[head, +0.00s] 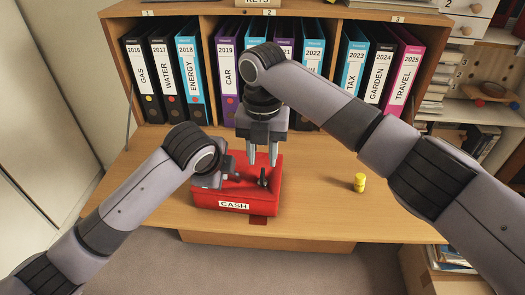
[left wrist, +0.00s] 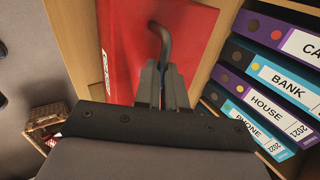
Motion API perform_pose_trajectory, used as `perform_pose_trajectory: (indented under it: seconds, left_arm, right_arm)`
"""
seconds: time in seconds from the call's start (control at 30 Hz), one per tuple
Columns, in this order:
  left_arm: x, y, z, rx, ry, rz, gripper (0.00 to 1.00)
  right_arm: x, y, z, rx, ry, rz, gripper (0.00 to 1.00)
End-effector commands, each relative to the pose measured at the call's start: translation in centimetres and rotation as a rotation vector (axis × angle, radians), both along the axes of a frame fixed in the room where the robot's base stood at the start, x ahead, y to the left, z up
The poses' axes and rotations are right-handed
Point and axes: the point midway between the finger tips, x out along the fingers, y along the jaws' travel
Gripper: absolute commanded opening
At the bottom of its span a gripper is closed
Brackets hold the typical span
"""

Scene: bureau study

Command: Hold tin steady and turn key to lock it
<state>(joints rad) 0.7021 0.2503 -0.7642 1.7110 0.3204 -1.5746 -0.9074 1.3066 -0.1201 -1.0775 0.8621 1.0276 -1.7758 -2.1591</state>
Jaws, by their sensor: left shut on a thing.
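The red cash tin (head: 280,195) sits on the wooden desk, with a "CASH" label on its front. It also shows in the left wrist view (left wrist: 195,25). My left gripper (head: 232,178) is at the tin's lid, shut on its dark curved handle; the handle (left wrist: 161,38) rises from between the fingers in the left wrist view. My right gripper (head: 262,158) points down above the lid, its two fingers apart and empty. A small dark upright part (head: 263,178) stands on the lid just below it; I cannot tell whether it is the key or part of the handle.
A shelf with several labelled binders (head: 190,80) runs along the back. The desk is clear between tin and cylinder. Shelves with books (head: 435,85) stand at the right.

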Motion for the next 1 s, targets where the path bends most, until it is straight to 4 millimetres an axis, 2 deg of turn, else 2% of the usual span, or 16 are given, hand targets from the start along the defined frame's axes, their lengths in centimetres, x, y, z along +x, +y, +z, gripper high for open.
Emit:
perform_pose_trajectory:
  seconds: [1.0]
  left_arm:
    - [0.0,0.0,0.1,0.000,-0.002,0.000,0.00]
  right_arm:
    - [0.0,0.0,-4.1,-0.001,0.000,0.000,0.34]
